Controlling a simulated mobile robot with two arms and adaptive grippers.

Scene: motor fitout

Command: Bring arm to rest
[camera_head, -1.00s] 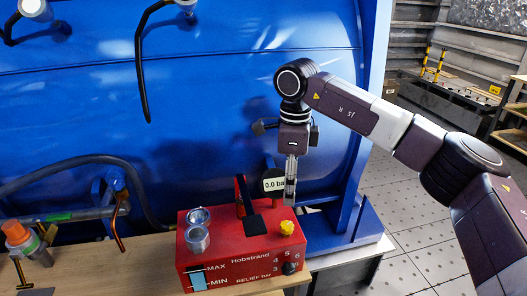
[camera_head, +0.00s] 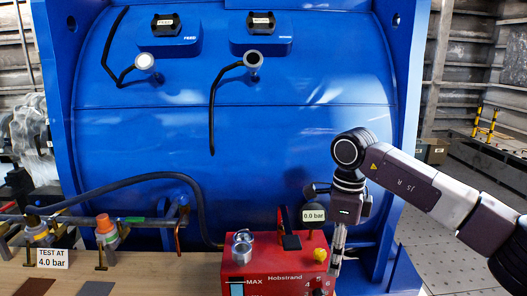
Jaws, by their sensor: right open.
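My right arm (camera_head: 408,180) comes in from the right. Its gripper (camera_head: 338,256) points down beside the right end of the red Hobstrand pump box (camera_head: 262,268), close to the yellow knob (camera_head: 320,255). Its jaws look empty. I cannot tell whether the fingers touch the box. My left gripper is out of view.
A gauge display (camera_head: 313,215) reads 0.0 bar behind the box. A metal cup (camera_head: 242,250) stands on the box. A bench (camera_head: 150,277) carries a "TEST AT 4.0 bar" sign (camera_head: 52,259) and pipe fittings. A large blue housing (camera_head: 250,150) fills the back.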

